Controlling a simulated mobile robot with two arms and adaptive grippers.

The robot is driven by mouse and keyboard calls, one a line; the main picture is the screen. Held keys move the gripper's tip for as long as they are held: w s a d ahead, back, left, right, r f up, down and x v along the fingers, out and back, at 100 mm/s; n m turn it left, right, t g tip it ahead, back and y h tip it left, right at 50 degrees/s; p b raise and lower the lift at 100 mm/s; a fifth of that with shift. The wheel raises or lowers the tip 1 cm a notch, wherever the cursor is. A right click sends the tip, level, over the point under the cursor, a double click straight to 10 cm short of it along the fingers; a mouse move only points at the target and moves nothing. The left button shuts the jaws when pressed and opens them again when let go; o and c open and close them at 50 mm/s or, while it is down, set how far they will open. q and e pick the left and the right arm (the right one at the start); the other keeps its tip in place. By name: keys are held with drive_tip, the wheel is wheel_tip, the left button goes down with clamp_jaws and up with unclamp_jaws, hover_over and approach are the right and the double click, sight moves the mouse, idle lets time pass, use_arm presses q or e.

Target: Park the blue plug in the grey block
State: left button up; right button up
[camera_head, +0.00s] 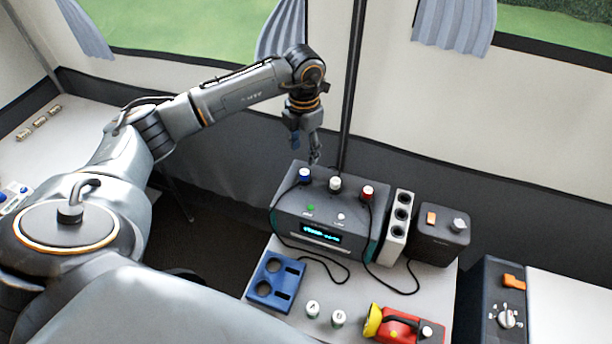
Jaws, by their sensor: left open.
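The blue plug (305,175), with a white top, stands upright on the back left of the dark console's top (330,207). A dark cable runs from its side down to the table. The light grey block (397,238) stands against the console's right side, with several dark round holes on its face; no plug shows in them. My left gripper (315,158) hangs open and empty, pointing down, above and behind the console, a little up and right of the blue plug in the picture. My right gripper is out of view.
A white plug (335,184) and a red plug (367,192) also stand on the console. A blue holder (274,283), two small white-topped cylinders, a red-yellow torch (400,325) and a dark box (441,235) share the table. A dark pole (352,90) rises behind the console.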

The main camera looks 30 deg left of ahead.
sight(304, 172)
use_arm(q)
drive_tip(key=shift+f, duration=0.1)
wheel_tip(304, 172, down, 9)
drive_tip(key=b, duration=0.6)
drive_tip(key=shift+b, duration=0.3)
idle(1.0)
clamp_jaws()
drive_tip(key=shift+r, duration=0.25)
